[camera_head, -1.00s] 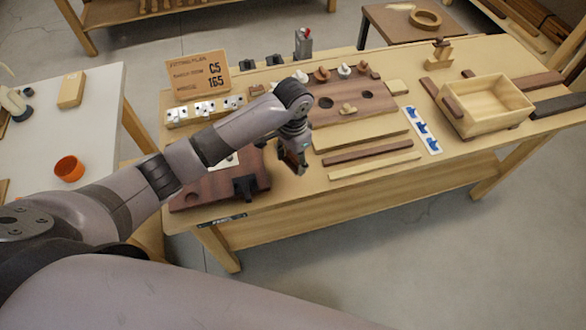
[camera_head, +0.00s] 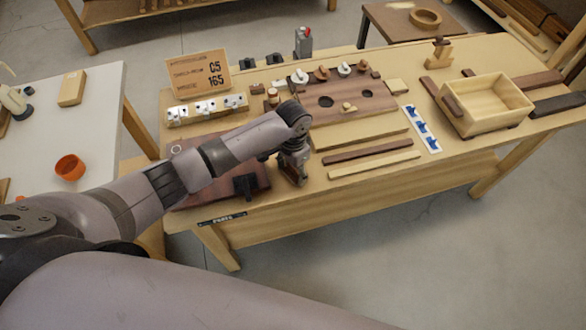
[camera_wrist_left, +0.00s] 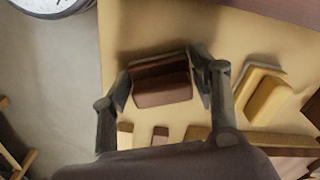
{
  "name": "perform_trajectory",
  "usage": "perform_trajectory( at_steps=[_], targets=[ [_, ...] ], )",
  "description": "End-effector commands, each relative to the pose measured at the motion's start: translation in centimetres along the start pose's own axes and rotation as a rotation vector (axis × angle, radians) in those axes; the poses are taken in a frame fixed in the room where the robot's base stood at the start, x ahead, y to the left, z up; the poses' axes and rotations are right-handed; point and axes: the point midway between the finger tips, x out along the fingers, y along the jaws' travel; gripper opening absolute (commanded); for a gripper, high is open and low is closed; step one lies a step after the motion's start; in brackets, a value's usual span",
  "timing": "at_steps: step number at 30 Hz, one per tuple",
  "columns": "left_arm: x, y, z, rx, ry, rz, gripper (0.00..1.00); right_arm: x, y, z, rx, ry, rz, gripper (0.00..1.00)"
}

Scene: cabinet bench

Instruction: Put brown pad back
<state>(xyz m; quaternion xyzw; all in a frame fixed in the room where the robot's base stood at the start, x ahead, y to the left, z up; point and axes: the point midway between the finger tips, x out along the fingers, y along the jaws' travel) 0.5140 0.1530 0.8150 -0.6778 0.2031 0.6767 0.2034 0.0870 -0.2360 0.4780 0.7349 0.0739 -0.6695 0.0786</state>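A small brown pad (camera_wrist_left: 162,88), block-like with a dark groove, lies between the two fingers of my left gripper (camera_wrist_left: 166,84) in the left wrist view. The fingers sit against both its sides, so the gripper looks shut on it. In the head view my left gripper (camera_head: 293,178) points down low over the bench (camera_head: 300,203) near its front edge, just right of the dark red-brown board (camera_head: 225,188). The pad itself is mostly hidden there. Whether it touches the bench top is unclear. My right gripper is not in view.
A brown board with holes (camera_head: 345,98) and knobs stands behind and right of the gripper. Dark and light strips (camera_head: 375,150) lie to the right, then a blue-marked white strip (camera_head: 422,130) and an open wooden box (camera_head: 487,105). A sign (camera_head: 200,73) stands at the back left.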

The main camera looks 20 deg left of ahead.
Motion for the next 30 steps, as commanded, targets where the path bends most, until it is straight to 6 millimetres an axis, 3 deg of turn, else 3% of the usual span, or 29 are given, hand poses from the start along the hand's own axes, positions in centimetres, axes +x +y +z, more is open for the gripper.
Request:
perform_trajectory(
  at_steps=[6,17,20,30],
  targets=[
    [0.0,0.0,0.0,0.0,0.0,0.0,0.71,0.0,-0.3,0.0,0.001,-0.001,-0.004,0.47],
    [-0.6,0.0,0.0,0.0,0.001,-0.001,0.71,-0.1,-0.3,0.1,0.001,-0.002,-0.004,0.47],
    [-1.8,-0.1,-0.1,0.001,0.003,-0.001,0.71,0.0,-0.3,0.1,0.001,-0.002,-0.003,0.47],
    [-8.9,0.0,-0.1,0.001,0.004,-0.001,0.71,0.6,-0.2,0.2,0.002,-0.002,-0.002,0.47]
  ],
)
